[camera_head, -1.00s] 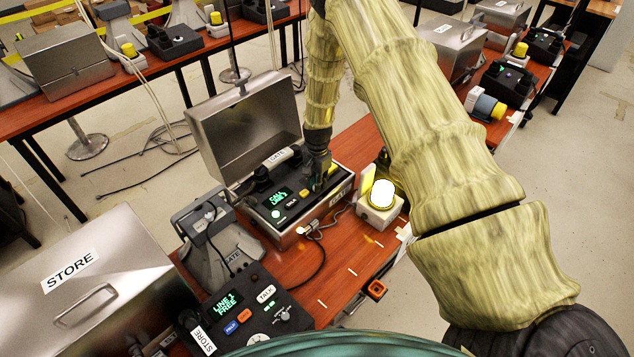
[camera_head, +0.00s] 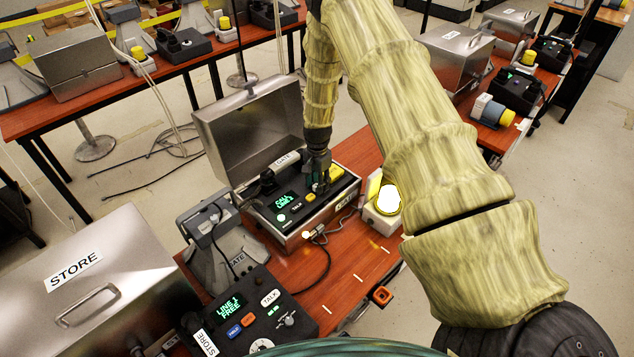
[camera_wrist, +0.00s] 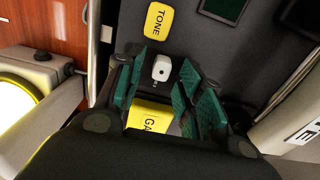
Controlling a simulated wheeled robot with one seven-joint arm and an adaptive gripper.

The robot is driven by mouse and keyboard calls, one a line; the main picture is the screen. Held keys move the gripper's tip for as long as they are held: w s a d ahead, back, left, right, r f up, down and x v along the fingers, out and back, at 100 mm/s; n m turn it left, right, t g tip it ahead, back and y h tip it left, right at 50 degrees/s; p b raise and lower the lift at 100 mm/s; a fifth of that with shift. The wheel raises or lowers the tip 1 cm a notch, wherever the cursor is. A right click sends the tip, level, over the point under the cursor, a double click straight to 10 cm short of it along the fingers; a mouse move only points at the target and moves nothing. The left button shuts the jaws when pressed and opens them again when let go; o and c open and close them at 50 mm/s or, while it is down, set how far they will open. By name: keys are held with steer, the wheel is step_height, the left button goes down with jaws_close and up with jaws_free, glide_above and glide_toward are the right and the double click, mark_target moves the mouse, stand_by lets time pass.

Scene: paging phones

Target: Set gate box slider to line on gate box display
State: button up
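The gate box (camera_head: 262,228) is an open metal case with a black panel inside and its lid (camera_head: 250,130) raised. Its green-lit display (camera_head: 288,200) seems to read "CALL LINE 2". My gripper (camera_head: 320,184) reaches down onto the right part of the panel and hides the slider in the head view. In the wrist view, a small white knob (camera_wrist: 161,68), apparently the slider's, lies between the teal fingers of my gripper (camera_wrist: 164,82). The fingers are apart with gaps beside the knob. I cannot tell the slider's setting.
A yellow TONE button (camera_wrist: 158,20) and another yellow button (camera_wrist: 150,115) flank the knob. A lit round lamp (camera_head: 387,199) stands right of the gate box. The store panel (camera_head: 262,312), reading "LINE 1 FREE", and a closed STORE case (camera_head: 100,300) are in front and left.

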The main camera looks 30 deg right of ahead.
step_height(320, 180, up, 12)
stand_by(0.7)
steer(key=shift+s+f, duration=0.1)
stand_by(0.4)
